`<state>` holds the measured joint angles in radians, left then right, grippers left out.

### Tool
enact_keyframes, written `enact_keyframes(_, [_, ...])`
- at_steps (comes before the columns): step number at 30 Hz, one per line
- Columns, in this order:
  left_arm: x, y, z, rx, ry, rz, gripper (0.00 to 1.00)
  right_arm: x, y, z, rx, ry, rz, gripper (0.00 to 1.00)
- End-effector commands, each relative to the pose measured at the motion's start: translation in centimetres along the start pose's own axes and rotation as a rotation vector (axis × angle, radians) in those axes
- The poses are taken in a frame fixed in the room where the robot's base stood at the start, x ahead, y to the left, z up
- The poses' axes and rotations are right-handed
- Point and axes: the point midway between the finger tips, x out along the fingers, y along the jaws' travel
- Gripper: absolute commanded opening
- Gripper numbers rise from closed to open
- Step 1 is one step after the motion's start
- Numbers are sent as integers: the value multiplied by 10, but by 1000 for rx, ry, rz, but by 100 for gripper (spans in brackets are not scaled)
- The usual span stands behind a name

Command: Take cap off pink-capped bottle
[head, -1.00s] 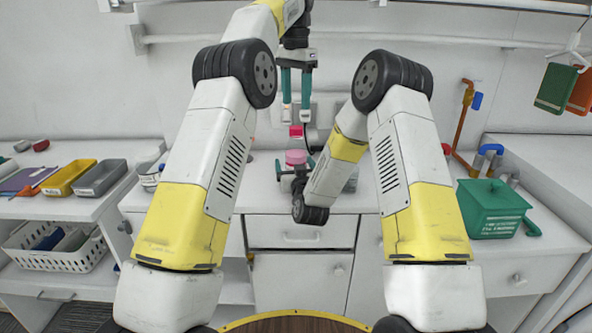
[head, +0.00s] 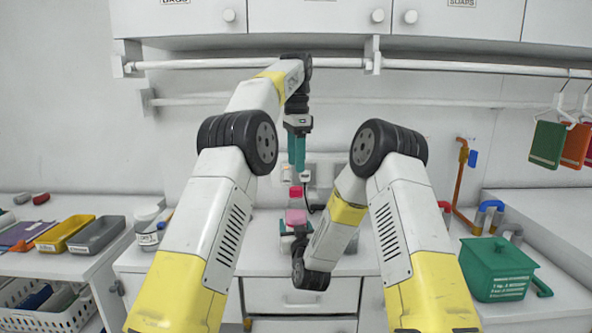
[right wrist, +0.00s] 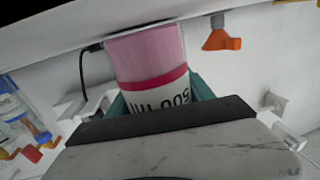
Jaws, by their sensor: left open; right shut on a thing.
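The pink-capped bottle (head: 296,217) stands at the counter's middle, its pink cap on top. In the right wrist view its wide pink cap (right wrist: 146,54) sits above a darker pink band and a white label with dark lettering (right wrist: 160,105). My right gripper (head: 288,228) is shut around the bottle's body below the cap; its teal fingers show on both sides in the right wrist view. My left gripper (head: 297,172) points down above the bottle, open and empty, clear of the cap. My right forearm hides part of the bottle's right side.
A green bin (head: 497,270) stands at the right. Yellow (head: 65,234) and grey (head: 96,236) trays lie at the left. A rail (head: 440,66) and upper cabinets (head: 310,14) run above.

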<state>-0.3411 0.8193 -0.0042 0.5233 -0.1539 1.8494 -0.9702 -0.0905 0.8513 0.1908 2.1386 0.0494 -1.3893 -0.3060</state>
Motion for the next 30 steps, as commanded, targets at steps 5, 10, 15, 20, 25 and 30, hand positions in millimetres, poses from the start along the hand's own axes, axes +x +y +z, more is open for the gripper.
enact_keyframes(5, [0,0,0,385,0,0,55,0,0,0,0,0,0,0])
enact_keyframes(10, [0,0,0,760,0,0,55,0,0,0,0,0,0,0])
enact_keyframes(15, [0,0,0,1106,0,0,55,0,0,0,0,0,0,0])
enact_keyframes(20, [0,0,0,1339,0,0,55,0,0,0,0,0,0,0])
enact_keyframes(25, [0,0,0,1461,0,0,55,0,0,0,0,0,0,0])
enact_keyframes(30, [8,0,0,1484,0,1,55,0,0,0,0,0,0,0])
